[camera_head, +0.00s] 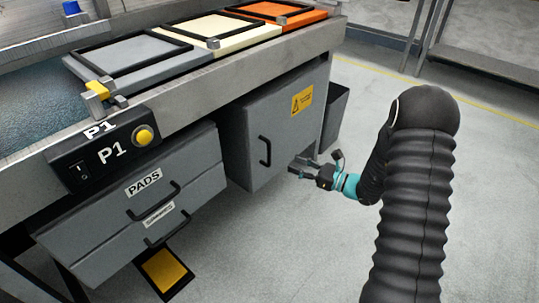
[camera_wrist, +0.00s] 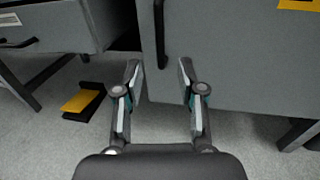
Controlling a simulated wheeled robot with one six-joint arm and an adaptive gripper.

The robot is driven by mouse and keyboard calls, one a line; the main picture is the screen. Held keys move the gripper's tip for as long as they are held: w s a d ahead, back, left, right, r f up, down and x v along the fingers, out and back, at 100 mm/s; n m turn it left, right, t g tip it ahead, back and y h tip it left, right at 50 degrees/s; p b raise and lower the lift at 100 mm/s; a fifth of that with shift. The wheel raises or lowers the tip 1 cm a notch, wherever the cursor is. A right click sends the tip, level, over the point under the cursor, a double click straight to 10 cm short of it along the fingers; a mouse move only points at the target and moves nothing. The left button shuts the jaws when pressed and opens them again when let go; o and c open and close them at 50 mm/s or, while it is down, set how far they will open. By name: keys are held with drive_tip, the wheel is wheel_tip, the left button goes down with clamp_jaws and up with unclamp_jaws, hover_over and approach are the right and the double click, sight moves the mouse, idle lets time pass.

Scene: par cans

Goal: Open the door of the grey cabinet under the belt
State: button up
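The grey cabinet (camera_head: 278,110) hangs under the belt, and its door looks shut. A yellow warning label is on the door's upper right. A black vertical handle (camera_head: 265,151) is near the door's left edge. In the wrist view the handle (camera_wrist: 160,40) shows at the top, beyond and between my fingertips. My gripper (camera_head: 301,167) is in front of the door's lower part, right of and lower than the handle in the head view. In the wrist view my gripper (camera_wrist: 158,77) has its fingers spread with nothing between them. I cannot tell if it touches the door.
A drawer unit (camera_head: 190,168) with PADS label and black handles stands left of the cabinet. A yellow-topped black item (camera_head: 166,269) is on the floor below it. A dark bin (camera_head: 335,115) stands right of the cabinet. Floor at the right is clear.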

sight(269, 164)
drive_tip(key=x, duration=1)
drive_tip(key=shift+w+a, duration=0.1)
drive_tip(key=shift+a, duration=0.3)
clamp_jaws()
